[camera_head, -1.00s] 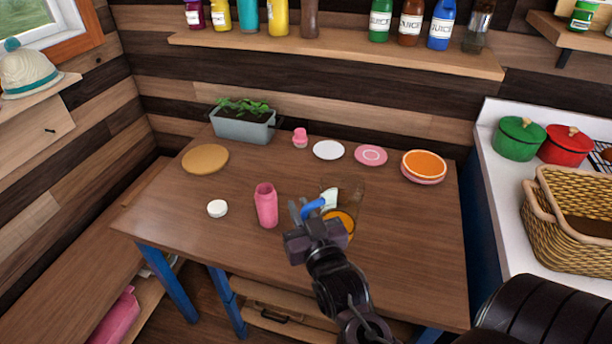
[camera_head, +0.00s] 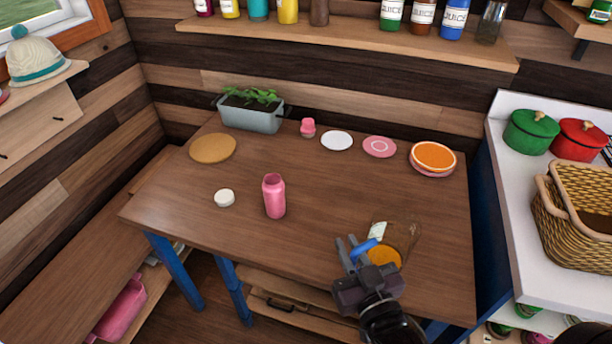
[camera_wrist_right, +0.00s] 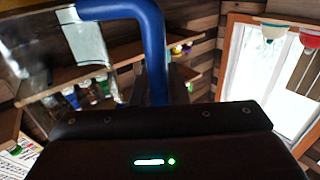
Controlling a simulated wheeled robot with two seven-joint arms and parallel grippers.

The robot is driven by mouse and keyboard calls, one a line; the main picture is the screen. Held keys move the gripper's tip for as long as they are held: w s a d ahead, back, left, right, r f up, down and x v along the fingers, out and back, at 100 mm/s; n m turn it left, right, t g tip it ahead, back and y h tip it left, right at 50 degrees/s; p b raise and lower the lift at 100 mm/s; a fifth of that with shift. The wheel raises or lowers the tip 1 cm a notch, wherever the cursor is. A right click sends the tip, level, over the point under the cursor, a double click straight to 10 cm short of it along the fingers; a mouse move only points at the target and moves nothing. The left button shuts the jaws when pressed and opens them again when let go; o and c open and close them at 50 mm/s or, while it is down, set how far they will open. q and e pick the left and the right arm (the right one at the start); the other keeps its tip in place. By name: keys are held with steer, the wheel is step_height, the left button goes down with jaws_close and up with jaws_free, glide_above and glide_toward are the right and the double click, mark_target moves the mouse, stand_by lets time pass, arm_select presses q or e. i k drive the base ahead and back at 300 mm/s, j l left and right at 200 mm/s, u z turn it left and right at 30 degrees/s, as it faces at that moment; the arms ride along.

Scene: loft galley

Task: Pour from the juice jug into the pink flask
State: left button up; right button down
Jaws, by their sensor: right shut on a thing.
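The juice jug (camera_head: 403,236) is clear, with a blue handle and orange juice low inside it. It is over the right front part of the table. My right gripper (camera_head: 358,252) is shut on its blue handle (camera_wrist_right: 152,45), which also shows close up in the right wrist view. My gripper hides part of the jug, and I cannot tell whether its base touches the table. The pink flask (camera_head: 274,197) stands upright on the table, to the left of the jug and apart from it. My left gripper is not in view.
A white round lid-like disc (camera_head: 225,198) lies left of the flask on the table (camera_head: 310,243). A planter (camera_head: 250,118), a small pink item (camera_head: 308,128), plates (camera_head: 380,146) and a tan round mat (camera_head: 213,148) sit toward the back. The table between flask and jug is clear.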

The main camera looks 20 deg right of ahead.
mark_target(273, 186)
steer(key=i+j+z, duration=0.25)
steer(key=j, duration=0.25)
steer(key=j+z, duration=0.25)
steer(key=j, duration=0.2)
steer(key=i+j+z, duration=0.1)
steer(key=j+z, duration=0.15)
steer(key=j, duration=0.3)
steer(key=i+j, duration=0.6)
